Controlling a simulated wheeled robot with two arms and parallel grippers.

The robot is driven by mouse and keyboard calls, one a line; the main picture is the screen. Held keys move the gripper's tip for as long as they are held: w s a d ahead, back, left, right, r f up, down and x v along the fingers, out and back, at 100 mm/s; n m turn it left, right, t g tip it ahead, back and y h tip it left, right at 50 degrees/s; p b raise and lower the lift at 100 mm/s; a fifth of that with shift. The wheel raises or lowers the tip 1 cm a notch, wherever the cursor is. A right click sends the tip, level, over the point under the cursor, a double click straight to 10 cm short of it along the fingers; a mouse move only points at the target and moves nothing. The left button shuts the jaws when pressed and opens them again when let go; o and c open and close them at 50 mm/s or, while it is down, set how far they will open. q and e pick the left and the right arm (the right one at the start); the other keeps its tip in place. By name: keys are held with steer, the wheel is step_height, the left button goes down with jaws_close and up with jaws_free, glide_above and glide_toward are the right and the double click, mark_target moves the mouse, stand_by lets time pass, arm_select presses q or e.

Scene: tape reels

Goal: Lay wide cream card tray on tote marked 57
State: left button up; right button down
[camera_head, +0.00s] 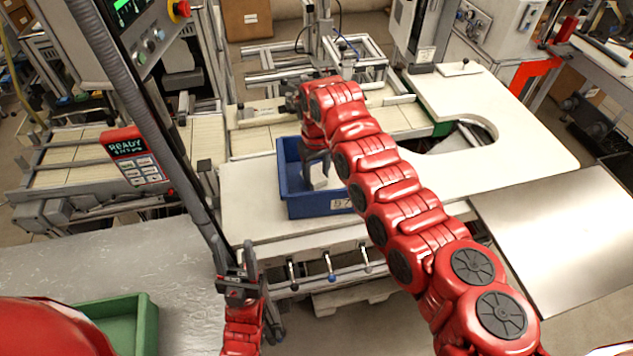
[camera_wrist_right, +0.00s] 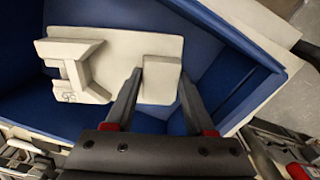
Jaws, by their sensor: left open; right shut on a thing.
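The cream card tray (camera_head: 319,179) is inside the blue tote (camera_head: 312,207) in the head view, partly hidden by my right arm. The tote's front label looks like 57 or 97. In the right wrist view, the tray (camera_wrist_right: 115,52) is a pale plate with raised blocks, lying over the blue tote floor (camera_wrist_right: 150,14); I cannot tell if it touches the floor. My right gripper (camera_wrist_right: 160,84) is shut on a raised block of the tray. My left gripper (camera_head: 241,275) is open and empty, low and left of the tote, above the floor gap.
The blue tote stands on a cream worktop (camera_head: 250,185) with a round cut-out at right. A green tote (camera_head: 145,322) sits on the grey table at lower left. A black post and a red READY panel (camera_head: 136,157) stand left. A bare metal plate (camera_head: 560,225) lies right.

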step_height(320, 180, down, 3)
steer(key=shift+f+b, duration=0.2)
steer(key=shift+b, duration=0.15)
steer(key=shift+f, duration=0.2)
steer(key=shift+c, duration=1.3)
jaws_free()
steer(key=shift+r, duration=0.1)
